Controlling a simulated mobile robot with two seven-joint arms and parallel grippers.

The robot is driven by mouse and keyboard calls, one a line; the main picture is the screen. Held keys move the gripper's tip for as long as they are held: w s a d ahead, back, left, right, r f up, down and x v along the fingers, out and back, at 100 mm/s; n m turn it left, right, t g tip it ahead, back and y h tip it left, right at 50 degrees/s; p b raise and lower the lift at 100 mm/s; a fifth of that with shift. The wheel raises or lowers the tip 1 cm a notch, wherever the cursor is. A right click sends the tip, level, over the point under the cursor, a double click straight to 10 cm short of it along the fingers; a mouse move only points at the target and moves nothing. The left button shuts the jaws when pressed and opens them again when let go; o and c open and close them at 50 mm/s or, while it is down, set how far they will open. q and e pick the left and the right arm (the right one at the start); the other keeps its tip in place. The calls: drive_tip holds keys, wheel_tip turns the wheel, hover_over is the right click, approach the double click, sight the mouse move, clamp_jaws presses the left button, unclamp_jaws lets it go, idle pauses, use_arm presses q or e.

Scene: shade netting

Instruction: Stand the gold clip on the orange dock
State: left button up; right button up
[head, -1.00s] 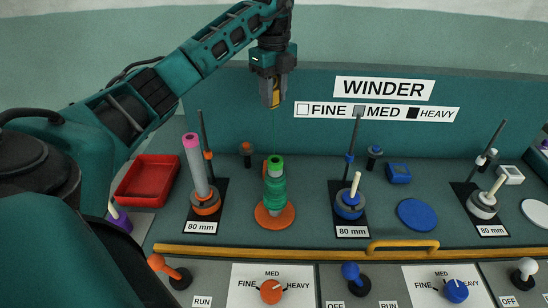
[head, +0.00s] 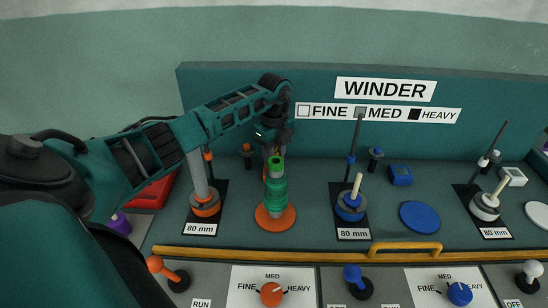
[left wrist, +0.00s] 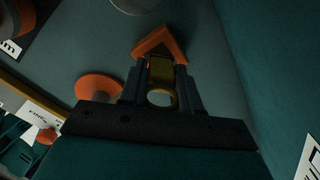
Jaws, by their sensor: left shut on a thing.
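The gold clip (left wrist: 160,70) is between the fingers of my left gripper (left wrist: 160,78) in the left wrist view, with a gold ring at its near end. The orange dock (left wrist: 160,43) shows as a V-shaped orange piece just beyond the clip and fingertips. Whether the clip touches the dock cannot be told. In the head view my left gripper (head: 272,147) is low behind the green spool (head: 275,190), which hides most of the dock; the clip is not clear there. My right gripper is not in view.
The green spool stands on an orange disc (head: 262,217) in front of my left gripper. A grey post on an orange base (head: 205,207) stands to its left, and a post on a blue base (head: 350,207) to its right. A yellow rail (head: 300,255) crosses the front.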

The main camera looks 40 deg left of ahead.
use_arm(q)
drive_tip(key=shift+f, duration=0.35)
drive_tip(key=shift+f, duration=0.2)
drive_tip(key=o, duration=1)
drive_tip(key=shift+r, duration=0.1)
wheel_tip(320, 180, up, 12)
drive_tip(key=shift+r+p, duration=0.15)
drive_tip(key=shift+p, duration=0.15)
